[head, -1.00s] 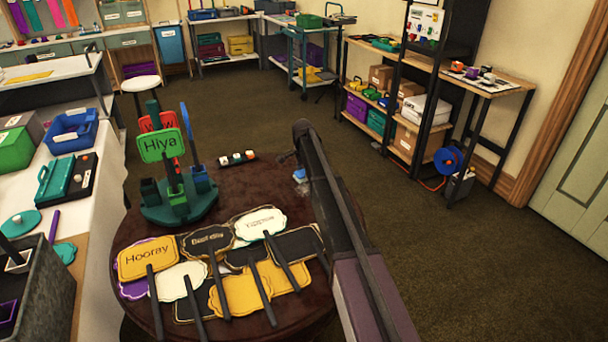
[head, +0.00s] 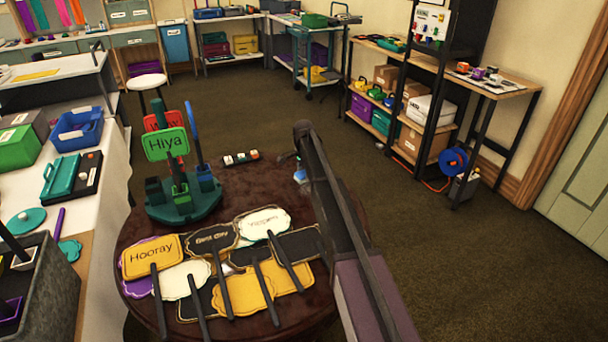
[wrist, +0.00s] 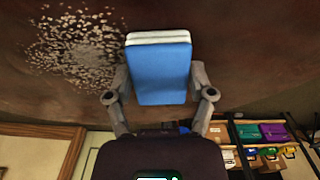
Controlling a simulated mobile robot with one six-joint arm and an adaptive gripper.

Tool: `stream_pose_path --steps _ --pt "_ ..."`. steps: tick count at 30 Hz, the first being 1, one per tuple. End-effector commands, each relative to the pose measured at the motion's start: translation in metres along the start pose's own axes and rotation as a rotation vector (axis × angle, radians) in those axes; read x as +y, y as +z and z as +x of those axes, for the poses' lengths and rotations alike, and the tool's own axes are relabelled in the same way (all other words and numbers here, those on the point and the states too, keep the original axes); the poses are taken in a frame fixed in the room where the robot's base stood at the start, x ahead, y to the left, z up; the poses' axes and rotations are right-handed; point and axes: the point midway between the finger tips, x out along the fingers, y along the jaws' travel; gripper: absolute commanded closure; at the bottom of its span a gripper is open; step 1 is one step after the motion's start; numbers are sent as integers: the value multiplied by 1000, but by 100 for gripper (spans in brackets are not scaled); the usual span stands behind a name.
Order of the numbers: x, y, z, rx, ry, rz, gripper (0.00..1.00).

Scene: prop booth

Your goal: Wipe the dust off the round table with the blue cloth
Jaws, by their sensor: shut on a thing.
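My gripper (wrist: 160,92) is shut on the folded blue cloth (wrist: 160,72), which has a white layer along its far edge. In the wrist view the cloth is over the dark brown round table (wrist: 240,60). A patch of pale, crumbly dust (wrist: 78,50) lies on the tabletop just left of the cloth. In the head view a bit of the cloth (head: 300,173) shows at the table's far right edge, beside my arm. My arm hides most of the gripper there, and I see no dust in that view. I cannot tell whether the cloth touches the table.
A white table (head: 95,215) stands left. Shelves (head: 440,95) stand back right, with open floor before them.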

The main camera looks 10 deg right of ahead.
Motion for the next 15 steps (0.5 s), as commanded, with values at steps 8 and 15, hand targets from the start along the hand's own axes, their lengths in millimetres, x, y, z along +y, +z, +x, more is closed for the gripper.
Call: stream_pose_path --steps 8,15 --pt "17 2 1 0 1 1 68" --pt "31 4 2 0 2 1 68"
